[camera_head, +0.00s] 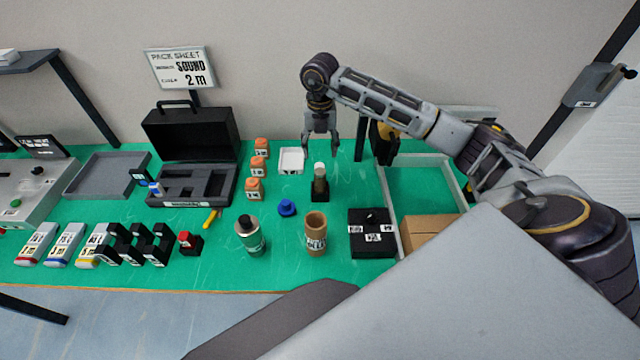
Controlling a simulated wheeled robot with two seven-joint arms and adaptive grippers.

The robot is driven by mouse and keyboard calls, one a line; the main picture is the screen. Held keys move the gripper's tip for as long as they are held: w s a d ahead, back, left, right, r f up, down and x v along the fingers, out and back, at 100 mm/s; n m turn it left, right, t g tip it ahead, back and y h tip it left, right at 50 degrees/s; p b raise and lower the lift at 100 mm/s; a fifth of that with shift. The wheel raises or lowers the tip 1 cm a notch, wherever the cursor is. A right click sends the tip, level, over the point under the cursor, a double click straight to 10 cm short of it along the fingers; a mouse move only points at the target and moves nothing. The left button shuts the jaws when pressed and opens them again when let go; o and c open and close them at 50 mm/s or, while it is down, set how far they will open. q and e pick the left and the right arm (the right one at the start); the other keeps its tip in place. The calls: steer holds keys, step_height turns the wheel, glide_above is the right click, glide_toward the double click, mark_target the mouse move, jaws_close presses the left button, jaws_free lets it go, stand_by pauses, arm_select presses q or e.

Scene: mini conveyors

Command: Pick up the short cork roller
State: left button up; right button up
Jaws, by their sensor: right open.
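My left gripper is not in view.
A grey and green canister (250,236), a blue knob-like piece (287,208) and a black box (371,234) surround the cylinder. Several orange-brown labelled pieces (254,188) stand in a column. An open black case (190,185) is at back left, a cardboard box (430,232) at right.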

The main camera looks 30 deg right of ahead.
mark_target(320, 171)
steer(key=m, duration=1.1)
steer(key=shift+m, duration=0.3)
steer(key=shift+f, duration=0.1)
steer(key=shift+f+p, duration=0.6)
steer(key=shift+f, duration=3.65)
steer(key=shift+f, duration=0.45)
steer(key=shift+w+f+p, duration=0.1)
steer(key=shift+f+p, duration=0.65)
steer(key=shift+f, duration=1.4)
